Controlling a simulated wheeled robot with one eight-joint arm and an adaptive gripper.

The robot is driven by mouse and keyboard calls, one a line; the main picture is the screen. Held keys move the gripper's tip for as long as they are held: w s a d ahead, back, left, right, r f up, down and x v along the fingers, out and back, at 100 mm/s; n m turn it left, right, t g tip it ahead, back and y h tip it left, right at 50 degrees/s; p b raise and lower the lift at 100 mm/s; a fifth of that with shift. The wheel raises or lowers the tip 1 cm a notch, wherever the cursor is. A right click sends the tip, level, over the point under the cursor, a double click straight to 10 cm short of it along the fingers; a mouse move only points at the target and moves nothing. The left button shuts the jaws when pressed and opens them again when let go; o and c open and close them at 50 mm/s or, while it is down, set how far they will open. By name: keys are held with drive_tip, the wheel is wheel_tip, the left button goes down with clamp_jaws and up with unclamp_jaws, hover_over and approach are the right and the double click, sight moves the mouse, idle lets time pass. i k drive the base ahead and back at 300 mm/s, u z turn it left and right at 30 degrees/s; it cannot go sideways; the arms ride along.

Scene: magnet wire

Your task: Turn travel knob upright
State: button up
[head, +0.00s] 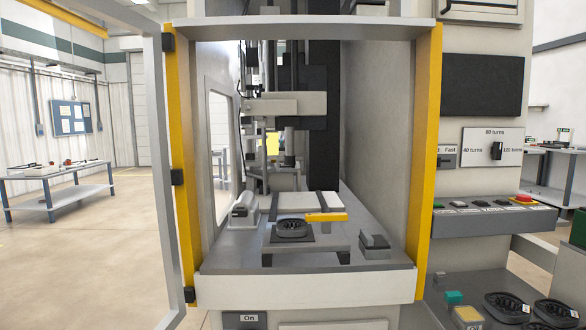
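No knob is labelled as the travel knob in words I can read. On the grey panel at the right of the head view, a black knob (497,150) sits on a white plate (480,145). The plate reads "40 turns" at left, a turns figure at top and "120 turns" at right. The knob looks about upright. To its left, a small plate (446,154) reads "Fast", with a dark part below the word. The yellow door post hides this plate's left side. My gripper is not in view.
A yellow-edged frame (426,160) stands just left of the panel. Below the plates is a ledge (490,222) with dark buttons and a red button (523,199). An open door (165,130) stands left of the machine bay. Black trays (508,306) lie at lower right.

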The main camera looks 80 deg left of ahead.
sight(240, 211)
drive_tip(key=u, duration=3)
drive_tip(key=k, duration=0.65)
drive_tip(key=u, duration=0.4)
drive_tip(key=i, duration=0.55)
drive_tip(key=u, duration=0.5)
drive_tip(key=i, duration=1.45)
drive_tip(key=z, duration=0.65)
